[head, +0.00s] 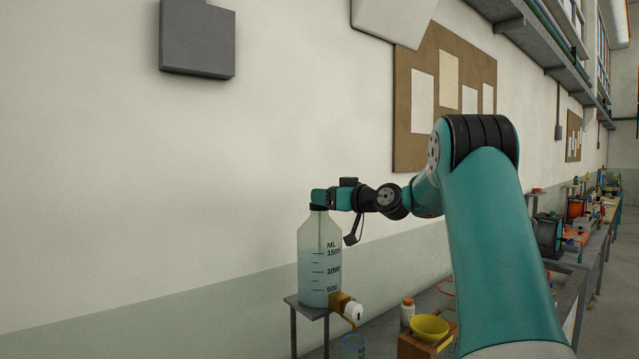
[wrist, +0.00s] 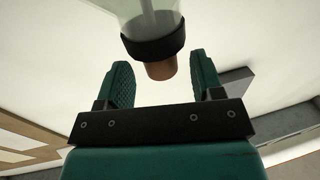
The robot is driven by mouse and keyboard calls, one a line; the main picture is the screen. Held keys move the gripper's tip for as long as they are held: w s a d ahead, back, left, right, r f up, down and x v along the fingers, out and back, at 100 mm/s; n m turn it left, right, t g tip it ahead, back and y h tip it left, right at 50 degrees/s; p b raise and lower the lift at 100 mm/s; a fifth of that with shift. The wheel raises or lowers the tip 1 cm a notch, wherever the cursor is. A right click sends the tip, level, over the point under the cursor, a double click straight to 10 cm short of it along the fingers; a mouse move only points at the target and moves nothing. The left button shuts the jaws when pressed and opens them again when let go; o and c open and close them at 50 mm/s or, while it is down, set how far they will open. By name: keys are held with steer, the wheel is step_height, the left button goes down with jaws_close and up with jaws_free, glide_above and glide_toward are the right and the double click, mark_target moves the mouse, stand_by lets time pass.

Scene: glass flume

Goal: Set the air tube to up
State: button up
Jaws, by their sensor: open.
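A clear bottle (head: 319,262) with volume marks and bluish liquid stands upright on a small grey stand. My gripper (head: 318,198) is at the bottle's top, in front of the wall. In the wrist view my gripper (wrist: 161,68) is open. A brown stopper (wrist: 161,70) below a black collar (wrist: 153,40) on the clear neck shows between the two teal fingers, with gaps at both sides. The air tube cannot be told apart clearly; a faint pale strip shows inside the glass, and the gripper hides the bottle's top in the head view.
The grey stand (head: 307,309) holds the bottle, with a tan and white tap (head: 350,309) low at its right. A yellow bowl (head: 429,327) and a small white bottle (head: 407,311) stand farther right. The wall behind carries a corkboard (head: 403,60) and a grey box (head: 197,40).

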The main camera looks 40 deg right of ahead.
steer(key=shift+w+a+p, duration=0.2)
steer(key=shift+w+p, duration=0.25)
steer(key=shift+w, duration=0.9)
jaws_close()
steer(key=shift+r, duration=1.85)
jaws_free()
steer(key=shift+f, duration=0.1)
steer(key=s+d+b, duration=0.2)
steer(key=s+b, duration=0.7)
steer(key=s, duration=0.8)
steer(key=shift+s+d, duration=0.2)
steer(key=shift+w, duration=0.1)
